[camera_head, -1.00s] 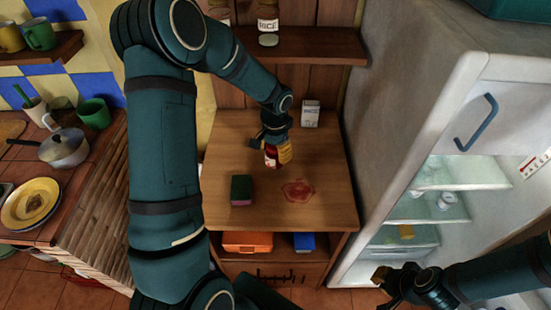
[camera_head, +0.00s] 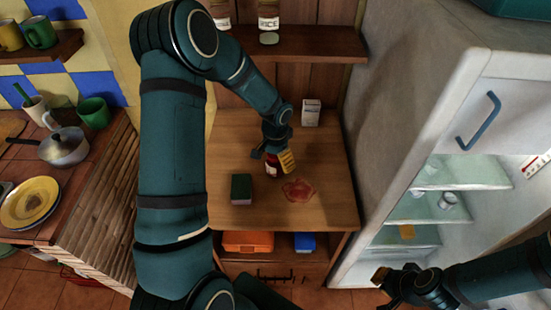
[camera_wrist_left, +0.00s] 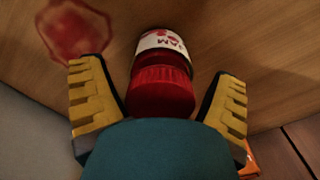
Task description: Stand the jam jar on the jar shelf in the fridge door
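The jam jar (camera_head: 272,169) is red with a white label and is partly hidden by my left gripper in the head view. In the left wrist view the jar (camera_wrist_left: 161,88) lies between the two yellow-padded fingers, with a gap on each side. My left gripper (camera_wrist_left: 158,105) is open around it, and in the head view this gripper (camera_head: 273,160) is low over the wooden counter. My right gripper (camera_head: 385,286) is empty, its fingers apart, in front of the fridge (camera_head: 400,130). The fridge's lower compartment is open, showing shelves; I cannot make out the door's jar shelf.
On the wooden counter (camera_head: 235,140) are a green sponge (camera_head: 241,188), a red stain (camera_head: 298,189) and a white box (camera_head: 311,113). A wall shelf (camera_head: 330,47) with jars is above. Fridge shelves (camera_head: 425,210) hold small items. The counter's front right is clear.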

